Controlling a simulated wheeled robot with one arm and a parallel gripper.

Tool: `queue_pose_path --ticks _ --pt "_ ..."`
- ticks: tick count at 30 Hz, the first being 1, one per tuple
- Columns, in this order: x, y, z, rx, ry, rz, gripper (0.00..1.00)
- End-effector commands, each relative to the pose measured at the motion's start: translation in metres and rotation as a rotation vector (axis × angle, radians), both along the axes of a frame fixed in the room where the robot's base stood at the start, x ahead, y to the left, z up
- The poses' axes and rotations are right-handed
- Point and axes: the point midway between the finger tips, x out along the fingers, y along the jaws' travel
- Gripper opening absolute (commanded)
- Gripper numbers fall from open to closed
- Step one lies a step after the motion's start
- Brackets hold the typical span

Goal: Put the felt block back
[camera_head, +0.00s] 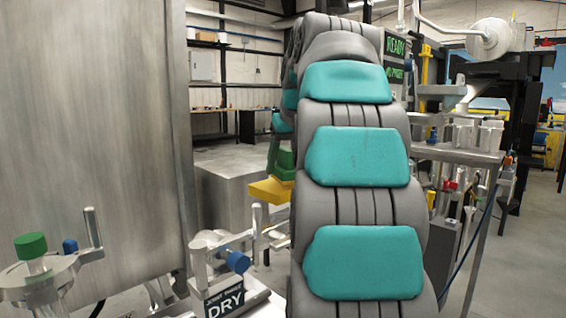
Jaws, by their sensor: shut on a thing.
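My grey arm with teal pads fills the middle of the camera_head view and bends over to its far side. My gripper is not visible; the arm hides what lies behind it. I cannot make out a felt block for certain. A green piece (284,160) and a yellow piece (268,190) show just left of my arm, partly covered by it. I cannot tell what they are or whether they touch.
A big metal panel (90,130) stands at left. In front are a green knob (31,246), a blue knob (238,262) and a DRY sign (226,303). A READY sign (396,45) and a bench with fittings (460,152) are at right. Open floor (530,250) shows far right.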

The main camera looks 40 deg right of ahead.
Motion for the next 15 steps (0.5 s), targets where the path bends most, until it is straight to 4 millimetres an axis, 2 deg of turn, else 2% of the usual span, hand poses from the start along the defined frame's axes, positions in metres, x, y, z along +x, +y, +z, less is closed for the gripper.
queue_pose_path --ticks 15 --pt "0.0 0.0002 -0.0076 0.001 0.0 0.001 0.11"
